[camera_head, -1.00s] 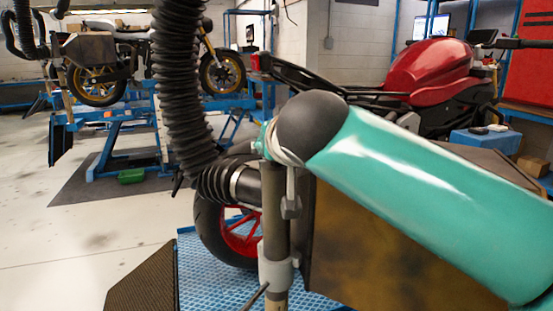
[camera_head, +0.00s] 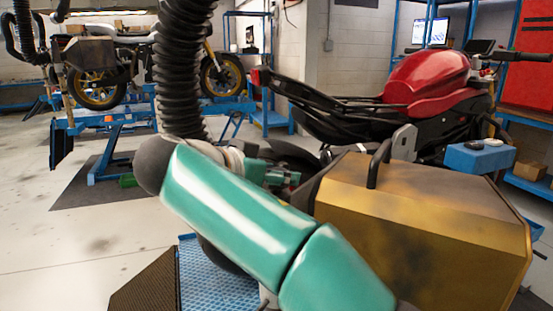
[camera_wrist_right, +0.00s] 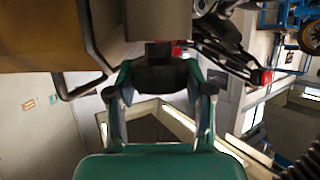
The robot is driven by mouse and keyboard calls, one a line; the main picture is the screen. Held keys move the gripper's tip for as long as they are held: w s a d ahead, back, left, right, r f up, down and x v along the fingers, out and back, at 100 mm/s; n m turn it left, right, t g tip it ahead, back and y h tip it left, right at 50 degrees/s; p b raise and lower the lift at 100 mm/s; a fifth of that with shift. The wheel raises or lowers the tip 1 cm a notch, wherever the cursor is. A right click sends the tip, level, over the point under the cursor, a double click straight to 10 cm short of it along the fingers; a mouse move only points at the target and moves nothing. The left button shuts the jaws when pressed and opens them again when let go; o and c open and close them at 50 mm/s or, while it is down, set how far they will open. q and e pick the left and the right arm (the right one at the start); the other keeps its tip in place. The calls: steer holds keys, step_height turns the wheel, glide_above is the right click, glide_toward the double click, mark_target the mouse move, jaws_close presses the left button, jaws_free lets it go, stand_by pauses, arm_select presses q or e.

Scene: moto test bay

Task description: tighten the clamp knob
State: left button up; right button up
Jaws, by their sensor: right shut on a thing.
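My right gripper (camera_head: 283,177) is at the end of my teal arm, left of the gold side case, and is small and partly hidden in the head view. In the right wrist view my gripper (camera_wrist_right: 160,76) has its two fingers on either side of a dark knob (camera_wrist_right: 160,72), shut on it. The knob sits below a grey block (camera_wrist_right: 158,20). I cannot make out the knob in the head view. My left gripper is not in view.
The gold side case (camera_head: 425,230) with a black handle (camera_head: 377,163) fills the right foreground. The red motorcycle (camera_head: 430,78) stands behind it. A black corrugated hose (camera_head: 180,75) hangs at left centre. Open floor (camera_head: 70,245) lies at the left.

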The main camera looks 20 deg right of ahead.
steer(key=shift+f+m+g+p, duration=0.1)
steer(key=shift+m+g+p, duration=0.4)
steer(key=shift+g+p, duration=0.1)
steer(key=shift+h, duration=0.3)
steer(key=o, duration=1.2)
steer(key=shift+c, duration=0.2)
